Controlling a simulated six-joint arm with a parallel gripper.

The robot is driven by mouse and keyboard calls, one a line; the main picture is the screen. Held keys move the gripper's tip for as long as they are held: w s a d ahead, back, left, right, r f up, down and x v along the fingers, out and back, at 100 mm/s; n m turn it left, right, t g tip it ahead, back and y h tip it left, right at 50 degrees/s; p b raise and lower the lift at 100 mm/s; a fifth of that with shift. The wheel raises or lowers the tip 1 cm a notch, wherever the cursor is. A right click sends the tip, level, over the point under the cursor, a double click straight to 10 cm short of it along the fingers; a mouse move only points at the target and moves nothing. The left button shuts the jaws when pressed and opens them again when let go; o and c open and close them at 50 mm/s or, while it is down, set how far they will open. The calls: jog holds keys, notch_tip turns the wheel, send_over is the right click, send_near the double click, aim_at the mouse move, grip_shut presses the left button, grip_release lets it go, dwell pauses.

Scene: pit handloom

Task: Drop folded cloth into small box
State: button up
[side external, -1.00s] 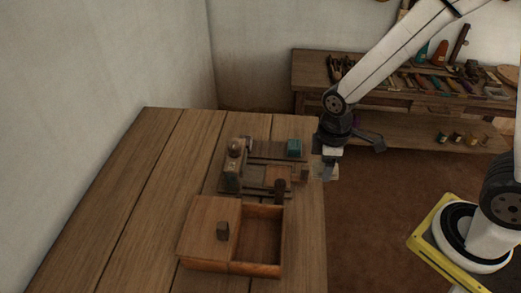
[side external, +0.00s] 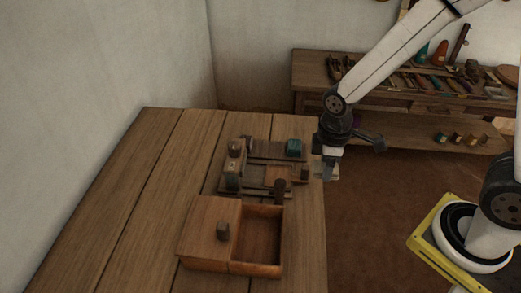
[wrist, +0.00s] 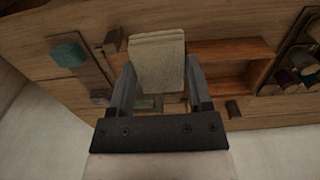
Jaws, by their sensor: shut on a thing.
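My gripper (side external: 327,172) is to the right of the table edge, beyond the wooden box, in the side external view. In the wrist view my gripper (wrist: 160,70) is shut on the folded cloth (wrist: 158,60), a cream layered pad between the two fingers. The cloth is hard to make out in the side view. A small wooden box (side external: 233,267) sits near the table's front right edge. A lid with a knob covers its left half; the right half is open and looks empty. In the wrist view a reddish wooden box (wrist: 235,48) shows right of the cloth.
A wooden frame with blocks (side external: 235,165) and a teal block (side external: 294,148) lie behind the box. The teal block (wrist: 68,54) also shows in the wrist view. A spool tray (wrist: 300,65) is at that view's right. The table's left side (side external: 120,210) is clear.

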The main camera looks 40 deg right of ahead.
jog(key=shift+w+a+f, duration=0.1)
jog(key=shift+w+a, duration=0.1)
jog(key=shift+a, duration=0.4)
jog(key=a+f, duration=0.2)
jog(key=a, duration=1.3)
jog(key=shift+w+a, duration=0.3)
jog(key=shift+w, duration=0.05)
jog(key=shift+f, duration=0.2)
jog(key=shift+f, duration=2.8)
